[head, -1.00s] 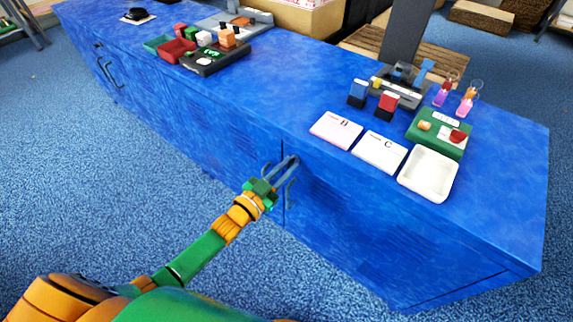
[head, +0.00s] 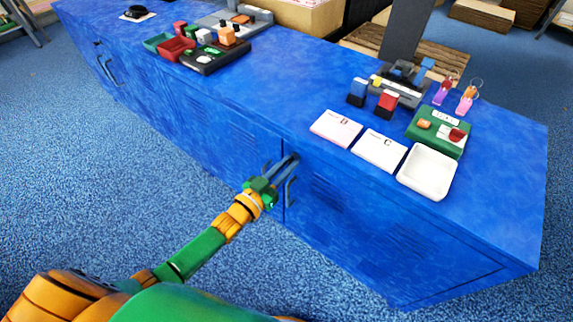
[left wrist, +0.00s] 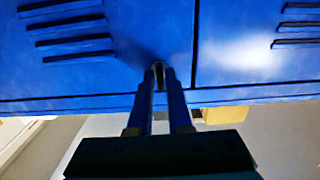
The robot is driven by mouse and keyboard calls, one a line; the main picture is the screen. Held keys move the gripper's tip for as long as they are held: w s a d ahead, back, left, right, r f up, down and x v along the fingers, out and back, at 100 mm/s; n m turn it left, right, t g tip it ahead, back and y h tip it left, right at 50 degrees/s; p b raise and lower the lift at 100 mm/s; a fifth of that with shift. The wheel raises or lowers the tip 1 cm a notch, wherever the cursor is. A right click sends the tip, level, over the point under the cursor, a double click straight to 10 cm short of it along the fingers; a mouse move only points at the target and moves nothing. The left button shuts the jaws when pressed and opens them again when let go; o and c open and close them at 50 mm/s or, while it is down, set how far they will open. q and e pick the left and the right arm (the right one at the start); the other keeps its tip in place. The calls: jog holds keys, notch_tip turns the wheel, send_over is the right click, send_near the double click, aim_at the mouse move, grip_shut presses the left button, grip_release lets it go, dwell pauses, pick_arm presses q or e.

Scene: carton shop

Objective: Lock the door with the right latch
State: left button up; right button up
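The blue cabinet's right-hand door (head: 385,232) is flush with the front, beside a vertical seam. A grey bar handle (head: 290,192) stands on the front by that seam. My left gripper (head: 279,164) is at the front near the top of the seam, just above the handle. In the left wrist view its two blue-looking fingers (left wrist: 160,72) point at the door front left of the seam, with a narrow gap holding a small dark thing. This may be the latch; the fingers largely hide it, and I cannot tell if they grip it. My right gripper is out of view.
On the cabinet top stand a white tray (head: 428,172), two cards (head: 380,151), a green box (head: 425,136) and key tags (head: 465,102). Further left are a red bin (head: 176,51) and a black tray (head: 214,60). Blue carpet in front is clear.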

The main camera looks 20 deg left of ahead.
pick_arm(q)
jog(key=o, duration=0.3)
jog(key=shift+o, duration=0.2)
jog(key=p+v, duration=0.1)
jog(key=v, duration=0.6)
